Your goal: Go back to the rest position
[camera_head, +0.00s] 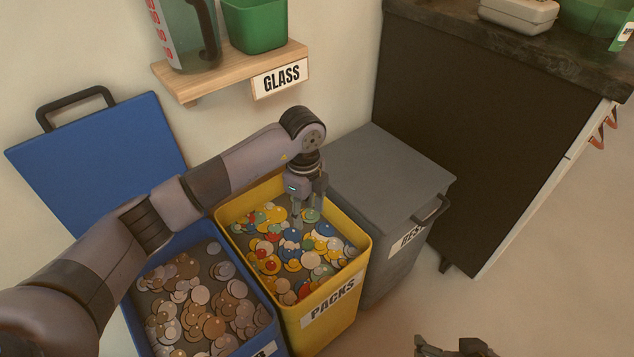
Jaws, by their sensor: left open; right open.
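My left arm reaches in from the left, and its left gripper (306,210) points down over the yellow bin (340,306) labelled PACKS. Its jaws are open, with the fingertips at or just above the round coloured pieces (290,250) in that bin; I cannot tell whether they touch. A green piece shows by the fingertips. My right gripper (455,347) is open at the bottom edge, over the floor and partly cut off by the frame. Nothing shows in it.
The blue bin (268,332), holding brown and grey discs, has its blue lid (95,165) raised. A closed grey bin (385,165) stands right of the yellow one. A GLASS shelf (228,72) hangs above. A dark counter (520,45) stands at right; floor before it is clear.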

